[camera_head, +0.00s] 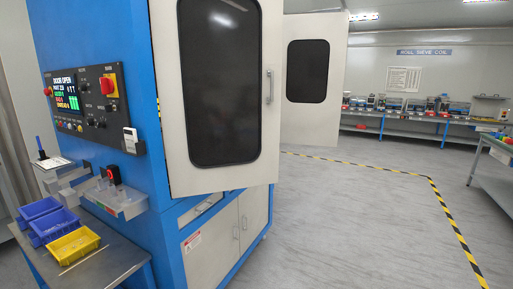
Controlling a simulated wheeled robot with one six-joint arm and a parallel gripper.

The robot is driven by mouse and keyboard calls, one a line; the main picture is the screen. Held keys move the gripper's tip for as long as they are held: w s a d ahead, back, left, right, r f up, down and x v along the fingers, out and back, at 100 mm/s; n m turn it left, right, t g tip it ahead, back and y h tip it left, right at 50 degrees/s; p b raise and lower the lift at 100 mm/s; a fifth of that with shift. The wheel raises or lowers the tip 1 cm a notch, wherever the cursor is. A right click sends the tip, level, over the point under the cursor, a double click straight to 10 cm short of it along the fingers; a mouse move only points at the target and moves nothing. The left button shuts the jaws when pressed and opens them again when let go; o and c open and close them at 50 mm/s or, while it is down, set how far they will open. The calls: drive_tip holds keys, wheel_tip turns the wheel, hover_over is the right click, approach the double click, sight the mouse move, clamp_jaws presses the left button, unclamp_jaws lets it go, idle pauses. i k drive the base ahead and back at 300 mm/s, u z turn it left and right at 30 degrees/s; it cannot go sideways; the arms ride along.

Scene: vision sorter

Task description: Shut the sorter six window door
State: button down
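The sorter (135,30) is a tall blue cabinet on the left of the head view. A white door with a large dark window (167,150) hangs at its front, with a vertical handle (269,86) near its right edge. The door looks ajar, its lower edge standing out from the blue frame. A second white door with a smaller dark window (295,126) stands swung out further back on the right. The control panel screen (66,92) reads "DOOR OPEN". I cannot tell which door is numbered six. My gripper is not in view.
A small metal table (118,263) with blue bins (52,226) and a yellow bin (73,246) stands front left. Grey floor (350,215) is clear to the right, crossed by yellow-black tape (434,187). Workbenches (395,127) line the back wall; another (497,150) is at far right.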

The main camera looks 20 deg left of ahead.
sight(218, 63)
drive_tip(key=u, duration=0.85)
drive_tip(key=i, duration=0.85)
drive_tip(key=u, duration=1)
